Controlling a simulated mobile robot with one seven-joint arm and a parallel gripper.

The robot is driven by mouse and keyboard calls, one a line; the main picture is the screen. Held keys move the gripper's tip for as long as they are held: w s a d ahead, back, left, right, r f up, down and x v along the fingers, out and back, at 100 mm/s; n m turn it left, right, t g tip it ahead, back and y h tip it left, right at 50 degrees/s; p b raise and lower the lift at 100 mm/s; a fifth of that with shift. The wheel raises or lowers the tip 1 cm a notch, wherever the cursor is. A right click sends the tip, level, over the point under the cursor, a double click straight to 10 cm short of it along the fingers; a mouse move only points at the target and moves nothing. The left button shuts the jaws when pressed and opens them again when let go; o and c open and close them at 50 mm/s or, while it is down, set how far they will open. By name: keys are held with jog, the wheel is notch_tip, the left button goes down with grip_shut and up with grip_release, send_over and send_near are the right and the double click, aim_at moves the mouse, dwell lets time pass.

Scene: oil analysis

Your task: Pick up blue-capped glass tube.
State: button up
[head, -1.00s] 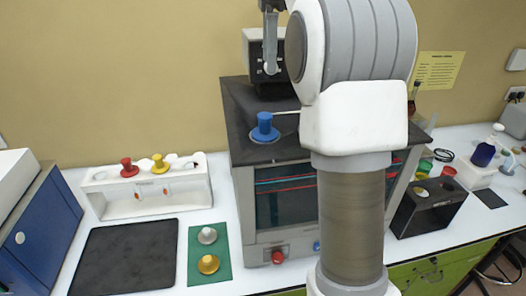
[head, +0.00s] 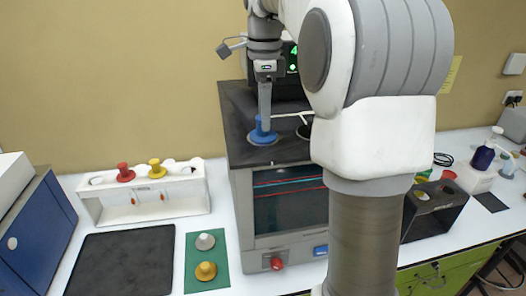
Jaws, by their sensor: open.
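The blue cap (head: 259,137) of the tube stands upright in the black top of the grey machine (head: 236,110). The glass below the cap is hidden inside the machine. My gripper (head: 264,122) points straight down at the cap, and its finger overlaps the cap's upper part in the picture. It is open. I see the fingers edge-on, so I cannot tell whether they touch the cap.
A white rack (head: 140,208) holds a red-capped (head: 125,173) and a yellow-capped tube (head: 157,168) at left. A green mat (head: 222,270) carries a silver and a gold piece. A black tray (head: 120,265) lies flat. A black box (head: 432,210) stands right.

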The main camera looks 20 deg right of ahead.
jog(key=shift+f, duration=0.95)
grip_shut()
dwell(0.7)
